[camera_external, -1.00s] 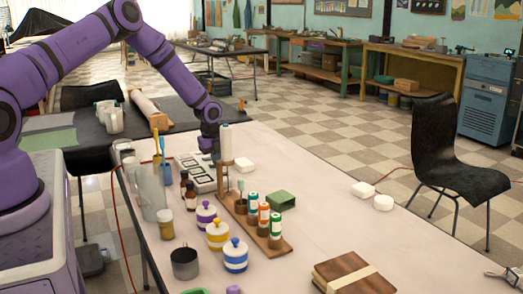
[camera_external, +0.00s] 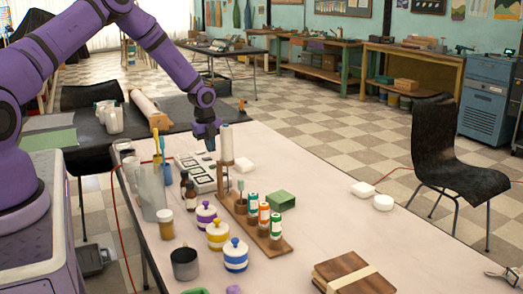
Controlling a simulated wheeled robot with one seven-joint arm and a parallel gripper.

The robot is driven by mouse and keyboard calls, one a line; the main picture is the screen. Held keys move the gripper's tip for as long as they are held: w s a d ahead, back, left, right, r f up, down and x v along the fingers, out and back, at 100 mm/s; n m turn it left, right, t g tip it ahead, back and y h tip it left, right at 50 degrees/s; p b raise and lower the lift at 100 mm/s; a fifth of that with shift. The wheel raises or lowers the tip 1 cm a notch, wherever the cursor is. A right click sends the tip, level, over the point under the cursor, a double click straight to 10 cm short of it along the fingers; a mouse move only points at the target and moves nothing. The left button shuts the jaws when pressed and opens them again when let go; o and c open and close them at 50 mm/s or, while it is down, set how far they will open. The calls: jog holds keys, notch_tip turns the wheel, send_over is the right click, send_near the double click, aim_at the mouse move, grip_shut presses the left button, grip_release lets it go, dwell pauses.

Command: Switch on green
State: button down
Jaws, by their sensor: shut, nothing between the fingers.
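A pale panel (camera_external: 188,162) lies on the white table, left of a wooden stand. It bears several dark-framed squares, which look like switches. They are too small to tell which is green or whether any is on. My gripper (camera_external: 210,148) points down above the panel's right part, just left of a white cylinder. It is shut and empty, and its tip appears to be above the panel. The cylinder and my gripper hide part of the panel's right side.
The white cylinder (camera_external: 226,142) stands upright on the wooden stand (camera_external: 229,180) close to my gripper. Bottles with green and orange labels (camera_external: 264,218), lidded jars (camera_external: 217,235) and a green block (camera_external: 281,200) stand nearer.

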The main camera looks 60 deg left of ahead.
aim_at(212, 166)
notch_tip(212, 166, up, 9)
jog(key=s, duration=0.1)
jog(key=shift+f, duration=0.15)
jog(key=shift+w+a, duration=0.1)
jog(key=shift+w, duration=0.6)
jog(key=f, duration=0.4)
jog(key=w+f, duration=0.1)
jog(key=f, duration=0.9)
jog(key=shift+w, duration=0.35)
jog(key=shift+f, duration=0.15)
jog(key=shift+s, duration=0.1)
